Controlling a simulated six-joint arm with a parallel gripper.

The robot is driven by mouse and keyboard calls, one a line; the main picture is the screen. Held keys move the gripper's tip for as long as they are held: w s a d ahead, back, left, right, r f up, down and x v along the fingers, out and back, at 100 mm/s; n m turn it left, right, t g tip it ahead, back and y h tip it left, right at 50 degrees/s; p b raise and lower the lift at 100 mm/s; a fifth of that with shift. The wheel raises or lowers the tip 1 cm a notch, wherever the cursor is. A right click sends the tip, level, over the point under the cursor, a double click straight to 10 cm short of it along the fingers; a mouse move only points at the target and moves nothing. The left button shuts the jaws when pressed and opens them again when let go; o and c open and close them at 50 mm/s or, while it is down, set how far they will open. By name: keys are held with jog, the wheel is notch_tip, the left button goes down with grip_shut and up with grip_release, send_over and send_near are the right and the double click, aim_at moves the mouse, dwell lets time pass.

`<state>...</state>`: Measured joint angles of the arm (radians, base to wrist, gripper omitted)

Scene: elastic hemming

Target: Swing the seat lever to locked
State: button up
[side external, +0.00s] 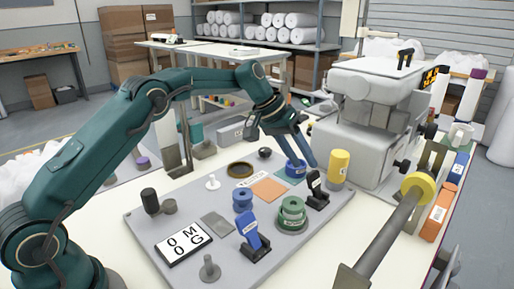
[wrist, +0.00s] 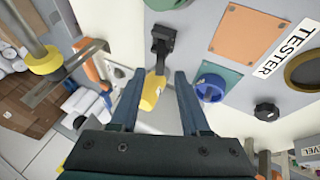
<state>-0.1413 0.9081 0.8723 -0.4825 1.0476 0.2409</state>
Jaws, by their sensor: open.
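Two toggle levers stand on the grey board, and no readable label tells which is the seat lever. The black lever (side external: 317,188) stands upright on a black base at the board's right edge; it also shows in the wrist view (wrist: 163,42), ahead of my fingers. The blue-handled lever (side external: 249,231) leans on its black base at the board's front. My gripper (side external: 306,158) is above the right part of the board, near the blue knob and the black lever. In the wrist view, its fingers (wrist: 155,78) are apart, with a yellow cylinder (wrist: 152,91) seen between them and nothing held.
The yellow cylinder (side external: 338,167) stands close right of the black lever. A blue knob (side external: 295,168) is close by my fingers. A large white machine (side external: 365,120) rises behind at right.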

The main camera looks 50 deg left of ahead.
aim_at(310, 173)
jog(key=shift+x, duration=2.5)
jog(key=shift+s, duration=0.15)
jog(key=shift+c, duration=0.3)
grip_shut()
